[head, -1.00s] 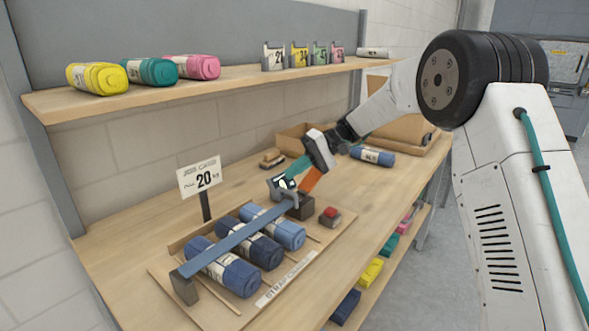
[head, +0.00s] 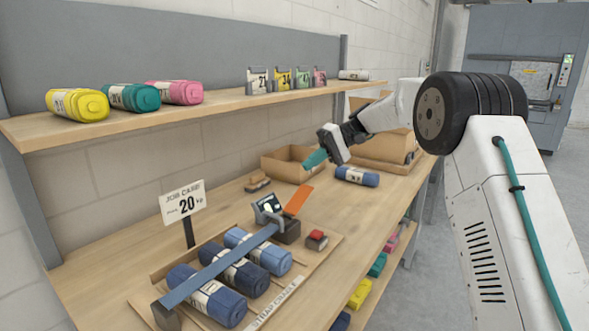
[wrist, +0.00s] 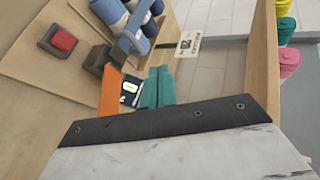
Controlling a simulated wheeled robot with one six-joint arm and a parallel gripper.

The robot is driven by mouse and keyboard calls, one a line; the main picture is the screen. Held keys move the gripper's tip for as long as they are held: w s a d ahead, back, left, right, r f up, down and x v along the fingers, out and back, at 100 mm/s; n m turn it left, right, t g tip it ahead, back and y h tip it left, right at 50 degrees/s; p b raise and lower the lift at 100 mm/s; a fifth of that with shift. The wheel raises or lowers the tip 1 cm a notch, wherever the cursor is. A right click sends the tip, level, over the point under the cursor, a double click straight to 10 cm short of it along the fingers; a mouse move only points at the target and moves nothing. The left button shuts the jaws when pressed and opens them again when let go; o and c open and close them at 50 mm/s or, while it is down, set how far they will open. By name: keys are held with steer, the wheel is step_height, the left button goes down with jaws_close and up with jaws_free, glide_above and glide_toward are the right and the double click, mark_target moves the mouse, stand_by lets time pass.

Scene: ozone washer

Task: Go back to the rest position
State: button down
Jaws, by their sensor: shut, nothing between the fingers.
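My gripper (head: 316,159) is shut and empty, with teal fingers, raised above the workbench beyond the strap cradle (head: 262,317). In the wrist view its teal fingers (wrist: 158,87) show at the middle. The cradle holds blue rolls, including a dark one (head: 237,273), under a blue strap (head: 215,266). The strap runs to a tensioner with a small display (head: 268,207) and an upright orange lever (head: 298,199). The lever also shows in the wrist view (wrist: 110,92). My fingers are apart from the lever and the tensioner.
A red-topped block (head: 316,239) sits right of the tensioner. A job card (head: 183,203) stands at the left. A cardboard tray (head: 290,164) and another blue roll (head: 357,176) lie at the back. The upper shelf (head: 215,105) holds coloured rolls and small tags.

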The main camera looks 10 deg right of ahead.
step_height(320, 180, down, 6)
steer(key=s+d+r+m+h, duration=0.1)
steer(key=s+d+m+h, duration=0.1)
steer(key=s+d+t+h, duration=0.2)
steer(key=s+h, duration=0.1)
steer(key=s, duration=1.2)
steer(key=s+d+m+t+h, duration=0.1)
steer(key=s+d+h, duration=0.2)
steer(key=s, duration=1.2)
steer(key=s+d+t+h, duration=0.2)
steer(key=s+d+h, duration=0.1)
steer(key=s, duration=1.2)
steer(key=shift+d+r+m+t+h, duration=0.2)
steer(key=shift+r+m+t+h, duration=0.1)
steer(key=shift+r+m, duration=0.1)
